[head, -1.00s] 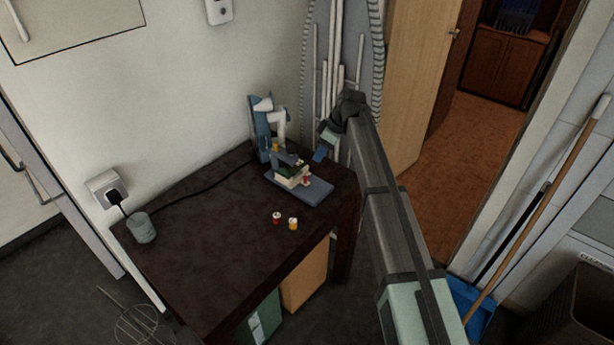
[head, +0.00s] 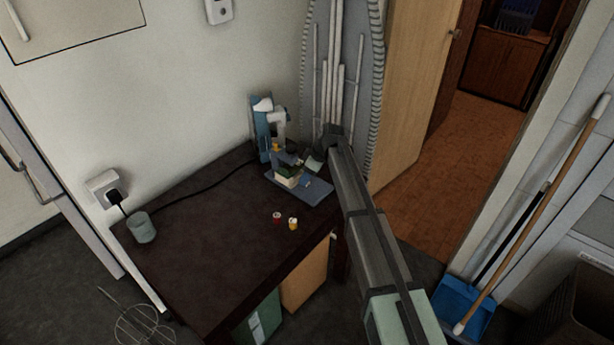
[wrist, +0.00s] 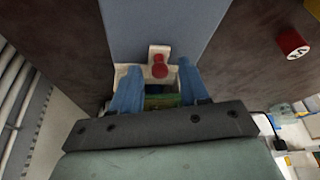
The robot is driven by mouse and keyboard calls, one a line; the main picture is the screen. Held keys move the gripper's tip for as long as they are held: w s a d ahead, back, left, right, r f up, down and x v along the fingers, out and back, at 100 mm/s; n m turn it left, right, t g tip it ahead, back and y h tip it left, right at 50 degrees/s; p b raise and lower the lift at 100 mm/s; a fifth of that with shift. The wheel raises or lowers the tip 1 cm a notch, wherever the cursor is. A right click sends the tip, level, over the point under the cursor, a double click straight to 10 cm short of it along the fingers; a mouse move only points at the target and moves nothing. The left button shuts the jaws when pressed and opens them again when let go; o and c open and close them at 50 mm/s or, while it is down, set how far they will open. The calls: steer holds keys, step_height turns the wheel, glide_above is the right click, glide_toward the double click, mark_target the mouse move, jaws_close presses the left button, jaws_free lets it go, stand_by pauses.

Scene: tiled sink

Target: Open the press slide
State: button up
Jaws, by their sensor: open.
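The press (head: 264,128) stands at the far corner of the dark table, with a blue upright, a white head and a flat blue base plate (head: 316,192). A cream and green block, probably the slide, sits on the plate and is partly hidden by my gripper. A green strip (wrist: 160,101) shows below the knob. The fingers are apart, one on each side of the knob; I cannot tell whether they touch anything.
A red-sided spool (head: 277,218) and a yellow one (head: 293,224) stand on the table in front of the press. A glass (head: 140,227) is at the table's left edge. An ironing board (head: 340,60) leans behind. The table's middle (head: 215,235) is clear.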

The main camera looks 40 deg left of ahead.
steer(key=shift+a+f, duration=0.15)
steer(key=shift+f, duration=0.15)
jaws_close()
stand_by(0.3)
stand_by(0.3)
